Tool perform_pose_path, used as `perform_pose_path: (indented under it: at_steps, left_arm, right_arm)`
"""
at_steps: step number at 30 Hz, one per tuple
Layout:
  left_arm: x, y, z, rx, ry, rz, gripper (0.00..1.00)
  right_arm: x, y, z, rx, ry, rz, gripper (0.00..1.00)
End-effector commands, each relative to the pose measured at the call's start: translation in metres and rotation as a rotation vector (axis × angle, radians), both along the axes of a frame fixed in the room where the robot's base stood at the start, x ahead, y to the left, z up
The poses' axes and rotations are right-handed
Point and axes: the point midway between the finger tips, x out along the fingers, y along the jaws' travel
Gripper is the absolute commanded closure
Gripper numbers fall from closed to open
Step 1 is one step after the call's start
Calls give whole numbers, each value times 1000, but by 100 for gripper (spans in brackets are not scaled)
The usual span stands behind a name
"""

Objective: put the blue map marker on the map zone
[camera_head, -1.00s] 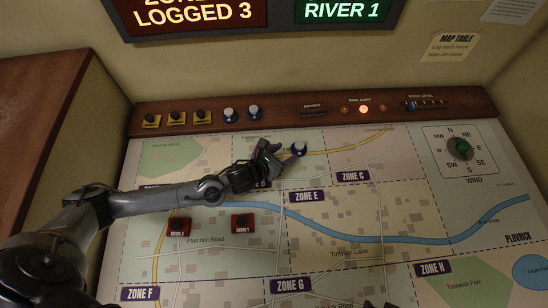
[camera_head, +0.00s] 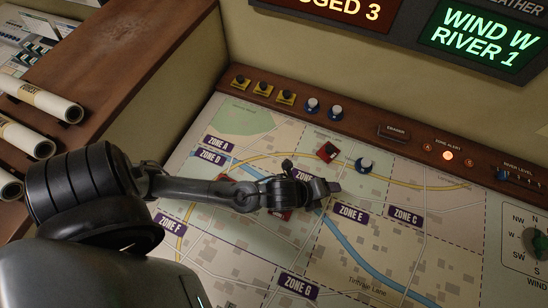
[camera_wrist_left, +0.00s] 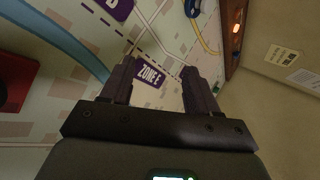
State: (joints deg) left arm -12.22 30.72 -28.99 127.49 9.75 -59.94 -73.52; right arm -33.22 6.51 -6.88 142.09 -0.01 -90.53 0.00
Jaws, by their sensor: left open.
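A blue marker (camera_head: 365,166) with a pale knob stands on the map (camera_head: 450,210), on the yellow road left of the dashed line before the Zone C label. My left gripper (camera_head: 334,187) is over the map near the Zone E label, left of and nearer than this marker and apart from it. In the left wrist view its fingers (camera_wrist_left: 158,88) are open and empty, with the Zone E label (camera_wrist_left: 150,76) showing between them. Part of the blue marker (camera_wrist_left: 191,8) shows at that view's top edge. My right gripper is not in view.
Two more blue markers (camera_head: 312,105) stand on the wooden ledge beside several yellow ones (camera_head: 240,82). A red marker (camera_head: 328,152) stands on the map behind my gripper. Other red pieces (camera_head: 283,214) are partly hidden by my arm. Rolled papers (camera_head: 40,102) lie at left.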

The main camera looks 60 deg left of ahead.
Motion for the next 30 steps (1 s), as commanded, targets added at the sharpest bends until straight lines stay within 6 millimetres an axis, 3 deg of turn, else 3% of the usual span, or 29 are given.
perform_pose_path:
  at_steps: [6, 12, 15, 21, 30]
  left_arm:
    - [-61, 15, -2, -482, 291, 654, 40]
    - [-109, 37, -4, -717, 439, 1154, 40]
    - [-126, 45, -5, -774, 470, 1318, 40]
    - [-140, 52, -5, -818, 491, 1461, 40]
    - [-140, 52, -4, -821, 491, 1466, 40]
  right_arm:
    - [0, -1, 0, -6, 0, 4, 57]
    - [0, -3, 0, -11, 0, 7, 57]
    - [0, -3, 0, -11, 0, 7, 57]
    - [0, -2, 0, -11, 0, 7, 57]
    - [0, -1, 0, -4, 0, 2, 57]
